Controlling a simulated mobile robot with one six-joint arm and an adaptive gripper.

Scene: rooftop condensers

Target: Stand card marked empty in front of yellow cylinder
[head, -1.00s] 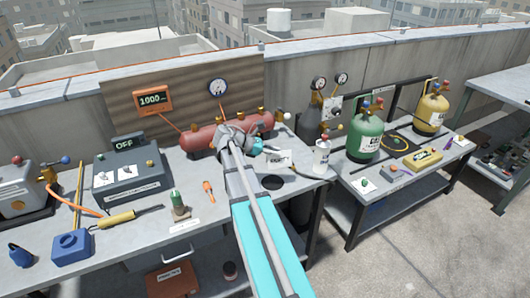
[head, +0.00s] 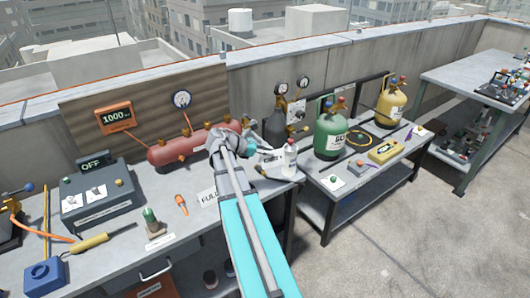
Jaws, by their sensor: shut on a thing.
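The yellow cylinder (head: 390,104) stands at the back of the right-hand bench, right of the green cylinder (head: 331,134). My gripper (head: 256,148) is over the right end of the left bench, far left of the yellow cylinder. It is shut on a small white card (head: 271,160) with dark lettering, too small to read surely. The card is upright, beside a white bottle (head: 289,160). My arm and gripper hide part of the bench and the fingertips' hold on the card.
A white card reading FULL (head: 208,197) lies on the left bench beside my arm. In front of the cylinders are a yellow instrument (head: 385,151), a coiled hose (head: 360,139) and small fittings. A gauge set (head: 290,107) stands behind the white bottle.

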